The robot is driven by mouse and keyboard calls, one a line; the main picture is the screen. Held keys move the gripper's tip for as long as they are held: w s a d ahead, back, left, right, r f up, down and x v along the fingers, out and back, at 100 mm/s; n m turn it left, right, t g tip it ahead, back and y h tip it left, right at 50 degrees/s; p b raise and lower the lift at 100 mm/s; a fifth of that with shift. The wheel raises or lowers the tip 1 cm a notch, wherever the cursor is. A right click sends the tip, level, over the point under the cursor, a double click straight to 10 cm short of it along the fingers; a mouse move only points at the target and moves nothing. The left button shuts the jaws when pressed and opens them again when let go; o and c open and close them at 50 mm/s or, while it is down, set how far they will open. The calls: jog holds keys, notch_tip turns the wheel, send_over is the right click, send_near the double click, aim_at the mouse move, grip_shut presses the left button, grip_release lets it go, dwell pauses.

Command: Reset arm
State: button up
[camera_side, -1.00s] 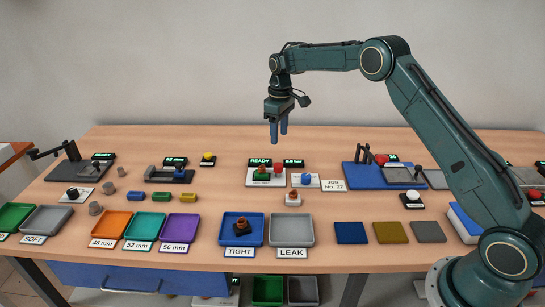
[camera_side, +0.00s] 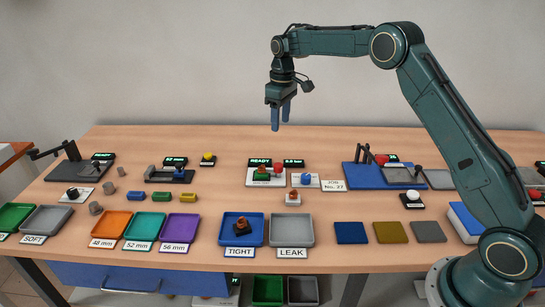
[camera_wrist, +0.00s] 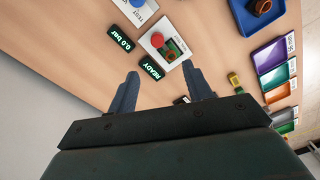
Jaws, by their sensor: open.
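My gripper (camera_side: 281,116) hangs above the back of the table, fingers pointing down, open and empty. It also shows in the wrist view (camera_wrist: 163,88), with two blue fingers apart and nothing between them. In the side view it is well above the white station plate (camera_side: 262,183), which carries a red button (camera_side: 278,169) and a copper-coloured part on a green base (camera_side: 261,173). A display behind it reads READY (camera_side: 260,162).
A copper-coloured part (camera_side: 241,225) sits in the blue TIGHT tray (camera_side: 229,238). The grey LEAK tray (camera_side: 292,238) is empty. A blue fixture (camera_side: 357,177) with a lever stands right. The air around my gripper is clear.

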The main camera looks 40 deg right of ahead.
jog(key=s+a+r+m+t, duration=0.1)
jog(key=s+a+r, duration=0.2)
jog(key=s+r, duration=0.6)
jog(key=s+a+r+m+t, duration=0.1)
jog(key=s+a+r+t, duration=0.15)
jog(key=s+r, duration=0.65)
jog(key=s+a+f+t, duration=0.1)
jog(key=s+f, duration=0.2)
jog(key=s, duration=0.8)
jog(key=s+a+f+m+t, duration=0.1)
jog(key=s+f, duration=0.2)
jog(key=s, duration=0.9)
jog(key=shift+s+a+f+m, duration=0.2)
jog(key=shift+a+f+m, duration=0.1)
jog(key=shift+a+f, duration=0.1)
